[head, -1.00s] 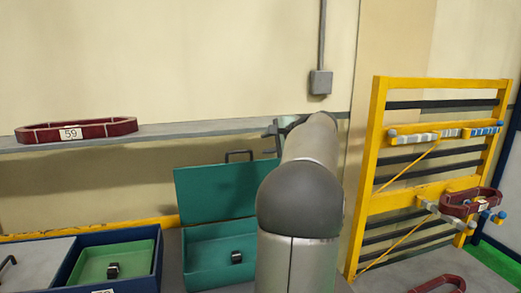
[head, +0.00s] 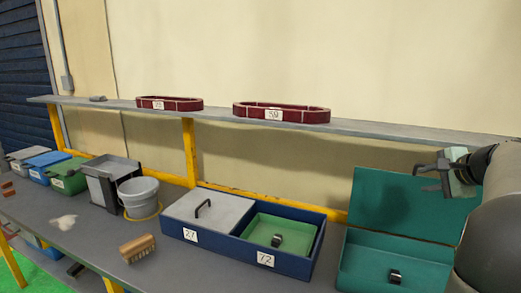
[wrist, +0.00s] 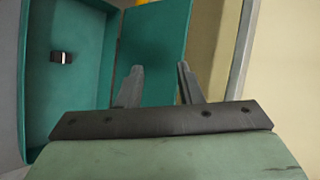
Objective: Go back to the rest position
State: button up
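My gripper (head: 428,180) is at the right of the head view, raised in front of the open teal box's lid. In the wrist view my gripper (wrist: 158,82) has its two fingers apart with nothing between them, so it is open and empty. The teal box (head: 365,264) stands open on the bench below it, with a small dark object (head: 395,276) inside. The wrist view also shows the box (wrist: 88,22) and the small object (wrist: 62,57) at the left. Much of my arm fills the right edge of the head view.
A shelf (head: 370,128) holds two dark red coils (head: 170,103) (head: 282,113). The air above the bench's left half is clear.

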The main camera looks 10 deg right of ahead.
jog(key=s+a+f+n+g+y, duration=0.1)
jog(key=s+a+f+n+g, duration=0.25)
jog(key=a, duration=0.95)
jog(key=a+f+n+g+y, duration=0.2)
jog(key=a+f+n, duration=0.4)
jog(key=a, duration=0.6)
jog(key=s+a+f+n+g+h, duration=0.1)
jog(key=s+a+f+n, duration=0.3)
jog(key=s, duration=0.5)
jog(key=s+a+f+n+g+h, duration=0.2)
jog(key=s+a+f+n+g, duration=0.2)
jog(key=s+a+f, duration=0.5)
jog(key=shift+s+a+n, duration=0.45)
jog(key=shift+a+n, duration=0.05)
jog(key=shift+n, duration=0.25)
